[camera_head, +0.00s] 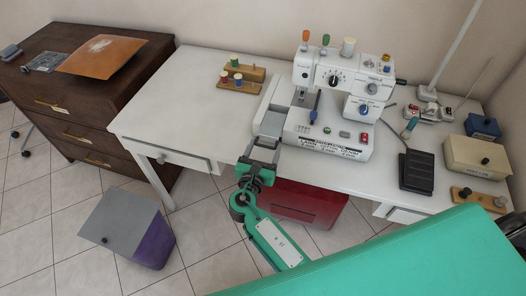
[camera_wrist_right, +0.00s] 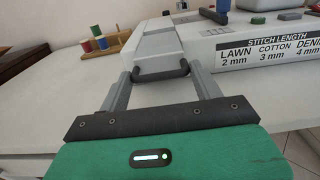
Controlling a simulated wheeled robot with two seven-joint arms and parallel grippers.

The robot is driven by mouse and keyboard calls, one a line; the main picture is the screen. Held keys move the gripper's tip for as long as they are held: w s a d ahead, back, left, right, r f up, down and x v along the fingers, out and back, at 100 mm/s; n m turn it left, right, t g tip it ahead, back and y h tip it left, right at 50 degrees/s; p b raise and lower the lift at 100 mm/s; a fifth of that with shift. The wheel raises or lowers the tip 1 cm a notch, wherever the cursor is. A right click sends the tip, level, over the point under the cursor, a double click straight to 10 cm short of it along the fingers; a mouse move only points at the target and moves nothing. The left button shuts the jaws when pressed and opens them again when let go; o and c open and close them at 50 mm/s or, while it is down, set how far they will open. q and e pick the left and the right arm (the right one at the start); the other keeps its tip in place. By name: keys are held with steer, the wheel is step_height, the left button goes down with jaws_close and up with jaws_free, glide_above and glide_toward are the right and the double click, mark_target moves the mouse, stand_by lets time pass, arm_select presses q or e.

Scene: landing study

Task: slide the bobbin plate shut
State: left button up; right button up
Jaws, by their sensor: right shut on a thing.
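The white sewing machine (camera_head: 330,135) stands on the white table. The bobbin plate (camera_head: 270,124) is a light grey slab at the left end of the machine's bed; it also shows ahead in the right wrist view (camera_wrist_right: 158,48). A dark bar handle (camera_wrist_right: 160,73) is on the plate's near face. My right gripper (camera_head: 263,150) is at the table's front edge, its two fingers at the ends of this handle, shut on it. Part of the handle is hidden by the fingers in the head view. My left gripper is in neither view.
A wooden spool rack (camera_head: 242,73) stands left of the machine. A black pedal (camera_head: 416,171), a beige box (camera_head: 476,157) and a blue box (camera_head: 483,126) are at the right. A red bin (camera_head: 305,203) stands below the table.

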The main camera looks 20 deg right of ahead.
steer(key=shift+o, duration=0.2)
steer(key=x, duration=0.3)
steer(key=shift+w+d, duration=0.2)
steer(key=shift+c, duration=0.2)
steer(key=o, duration=1.1)
steer(key=shift+o, duration=0.7)
steer(key=shift+s, duration=0.1)
steer(key=shift+s+a+f, duration=0.1)
steer(key=shift+s+a, duration=0.1)
arm_select(q)
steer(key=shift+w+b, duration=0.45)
steer(key=shift+b, duration=0.2)
arm_select(e)
steer(key=v, duration=1.3)
